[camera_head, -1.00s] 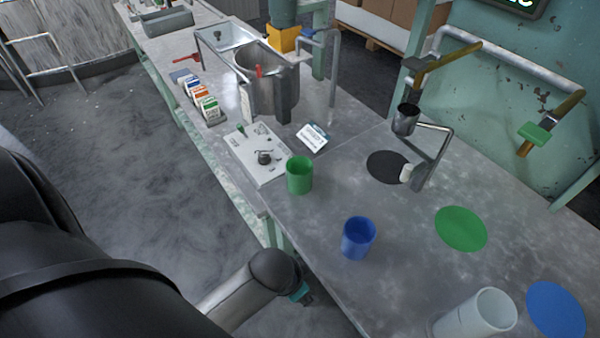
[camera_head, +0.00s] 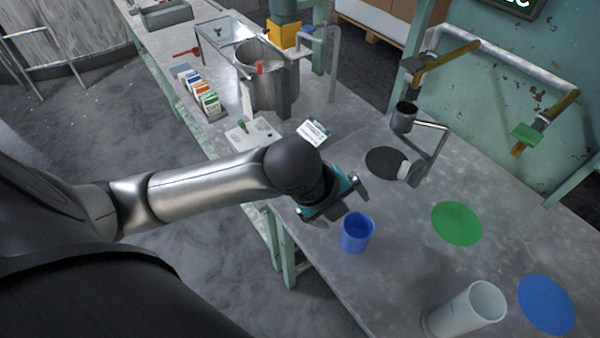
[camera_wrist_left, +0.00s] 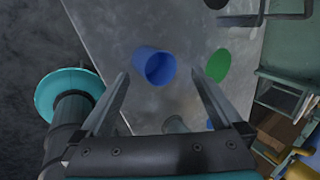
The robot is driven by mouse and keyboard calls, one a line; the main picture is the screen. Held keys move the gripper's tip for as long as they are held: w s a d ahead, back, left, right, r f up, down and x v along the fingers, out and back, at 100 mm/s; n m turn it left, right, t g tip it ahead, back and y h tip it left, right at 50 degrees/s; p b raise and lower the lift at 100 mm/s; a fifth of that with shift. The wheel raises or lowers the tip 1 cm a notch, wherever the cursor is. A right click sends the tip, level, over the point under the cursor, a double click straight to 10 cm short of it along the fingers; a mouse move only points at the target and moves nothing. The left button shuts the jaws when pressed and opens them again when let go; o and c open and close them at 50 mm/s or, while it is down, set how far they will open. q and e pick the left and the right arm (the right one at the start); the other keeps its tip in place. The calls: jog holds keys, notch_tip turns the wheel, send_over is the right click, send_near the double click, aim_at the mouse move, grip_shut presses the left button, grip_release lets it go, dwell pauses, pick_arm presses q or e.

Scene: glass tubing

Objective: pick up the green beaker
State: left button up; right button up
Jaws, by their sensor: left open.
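The green beaker is not visible in either current view; in the head view my left arm covers the spot on the bench where it stood earlier. My left gripper (camera_head: 350,202) is above the bench, close to the blue beaker (camera_head: 357,233), with its jaws open and nothing seen between them. In the left wrist view, the open fingers (camera_wrist_left: 160,76) frame the blue beaker (camera_wrist_left: 155,66), which lies beyond the tips; no contact shows. My right gripper is not in view.
A green disc (camera_head: 457,223), a blue disc (camera_head: 546,305) and a black disc (camera_head: 385,162) lie on the bench (camera_head: 400,270). A metal stand (camera_head: 430,155) holds a small dark cup (camera_head: 404,117). A steel pot (camera_head: 268,80) stands farther back.

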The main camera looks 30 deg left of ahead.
pick_arm(q)
jog(key=w+a+r+m+y, duration=0.2)
jog(key=a+m, duration=0.3)
jog(key=a, duration=0.3)
jog(key=w+a+r+m+y, duration=0.1)
jog(key=w+a+r+m, duration=0.1)
jog(key=a+m, duration=0.4)
jog(key=shift+n+g, duration=0.4)
jog(key=b+x, duration=0.1)
jog(key=x, duration=0.2)
jog(key=b+x, duration=0.1)
jog(key=x, duration=0.2)
jog(key=a+b+x, duration=0.1)
jog(key=x, duration=0.2)
jog(key=shift+w+a, duration=0.1)
jog(key=shift+w, duration=0.2)
jog(key=b+x, duration=0.2)
jog(key=x, duration=0.3)
jog(key=shift+w, duration=0.15)
jog(key=c, duration=1.3)
jog(key=shift+r, duration=0.1)
jog(key=shift+c, duration=0.2)
